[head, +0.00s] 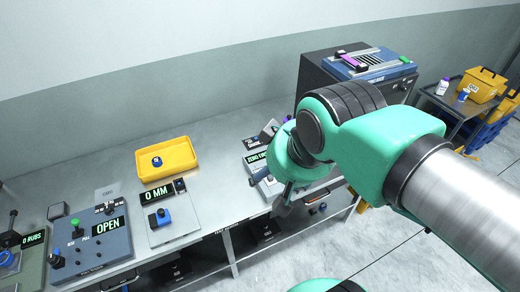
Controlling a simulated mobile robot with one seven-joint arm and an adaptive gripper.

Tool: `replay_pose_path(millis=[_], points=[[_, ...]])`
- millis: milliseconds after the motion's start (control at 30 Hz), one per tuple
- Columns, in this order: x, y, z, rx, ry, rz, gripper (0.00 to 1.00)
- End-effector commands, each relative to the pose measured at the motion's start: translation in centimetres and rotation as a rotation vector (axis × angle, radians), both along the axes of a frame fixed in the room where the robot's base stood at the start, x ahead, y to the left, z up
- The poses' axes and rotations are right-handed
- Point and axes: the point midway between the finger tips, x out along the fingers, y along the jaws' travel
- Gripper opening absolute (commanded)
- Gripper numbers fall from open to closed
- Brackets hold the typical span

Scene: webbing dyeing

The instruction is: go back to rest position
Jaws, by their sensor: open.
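My arm reaches in from the right in the head view, and its green links cover the bench's right part. My gripper (284,204) points down near the bench's front edge, small and partly hidden by my own wrist. It is open, and I see nothing held in it. It is just in front of a grey device with a green "ZERO" display (258,157), which my arm partly covers.
The grey bench (110,168) holds a yellow tray (166,160) with a blue item, a "0 MM" device (166,212), an "OPEN" panel (88,238) and a "0 RUBS" device (34,240). A dark cabinet (318,80) and a cart (440,101) stand right. Floor is clear in front.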

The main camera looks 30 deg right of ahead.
Motion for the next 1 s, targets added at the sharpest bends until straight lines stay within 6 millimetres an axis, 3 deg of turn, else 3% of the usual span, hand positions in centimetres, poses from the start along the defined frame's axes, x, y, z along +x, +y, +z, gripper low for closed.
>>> replay_pose_path(millis=[333, 1000], points=[[0.0, 0.0, -2.8, 0.000, 0.000, 0.000, 0.64], [0.0, 0.0, -2.8, 0.000, 0.000, 0.000, 0.64]])
